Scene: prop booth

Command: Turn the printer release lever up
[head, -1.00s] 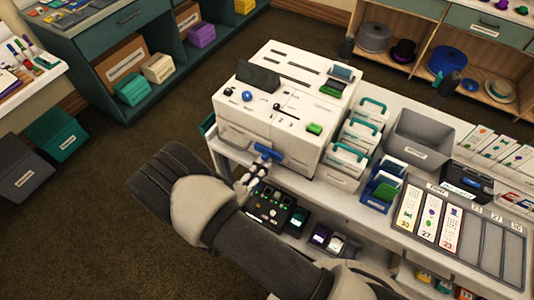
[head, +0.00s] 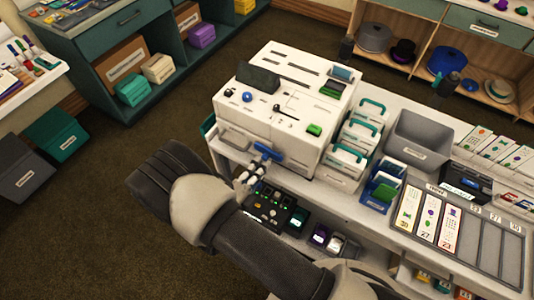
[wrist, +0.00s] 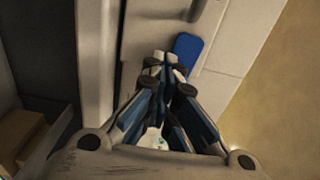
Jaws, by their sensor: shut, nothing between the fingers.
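The white printer (head: 285,105) stands on the white bench. A blue lever (head: 268,152) sticks out low on its front face, and in the head view it lies nearly sideways along that face. In the wrist view the blue lever (wrist: 187,48) shows just beyond and right of my fingertips. My gripper (head: 250,171) is shut and empty, just below and left of the lever in the head view. It also shows in the wrist view (wrist: 165,62), fingertips close together. I cannot tell whether the fingertips touch the lever.
A black control box (head: 272,208) with lit buttons sits on the lower shelf under my gripper. Teal-handled white cartridges (head: 362,130) and a grey bin (head: 420,135) stand right of the printer.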

